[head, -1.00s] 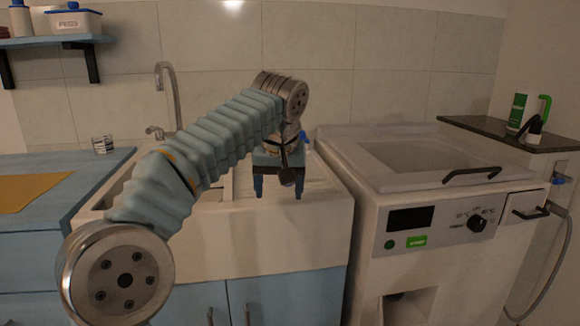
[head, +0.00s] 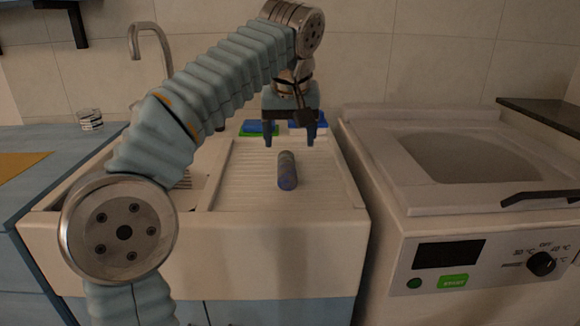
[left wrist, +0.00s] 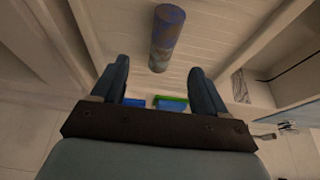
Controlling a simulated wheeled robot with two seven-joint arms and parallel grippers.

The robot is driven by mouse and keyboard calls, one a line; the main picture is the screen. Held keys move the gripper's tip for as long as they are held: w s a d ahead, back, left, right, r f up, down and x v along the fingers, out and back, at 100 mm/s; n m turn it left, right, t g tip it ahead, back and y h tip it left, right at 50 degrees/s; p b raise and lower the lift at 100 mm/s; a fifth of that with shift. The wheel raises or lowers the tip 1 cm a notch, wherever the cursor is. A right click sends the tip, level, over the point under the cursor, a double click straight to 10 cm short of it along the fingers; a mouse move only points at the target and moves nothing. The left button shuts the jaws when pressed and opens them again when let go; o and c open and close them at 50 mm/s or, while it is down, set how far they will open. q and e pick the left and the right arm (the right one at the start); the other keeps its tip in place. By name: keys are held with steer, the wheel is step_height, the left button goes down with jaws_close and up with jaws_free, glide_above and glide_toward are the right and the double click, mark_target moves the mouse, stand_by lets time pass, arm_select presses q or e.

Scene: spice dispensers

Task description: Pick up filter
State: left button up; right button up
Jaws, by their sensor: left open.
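My right gripper is in neither view.
Blue and green sponges (head: 259,128) lie at the back of the drainboard (head: 240,185). A tap (head: 150,60) stands behind the sink. A washing machine (head: 440,170) stands to the right. A glass (head: 89,119) stands on the left counter. The drainboard around the cylinder is clear.

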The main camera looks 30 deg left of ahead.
mark_target(287, 163)
arm_select(q)
steer(key=x, duration=0.4)
steer(key=shift+s+x, duration=0.15)
steer(key=shift+x, duration=1.2)
steer(key=shift+s+x, duration=0.1)
steer(key=shift+x, duration=1.3)
steer(key=shift+a, duration=0.15)
steer(key=c, duration=1.1)
steer(key=shift+r, duration=0.1)
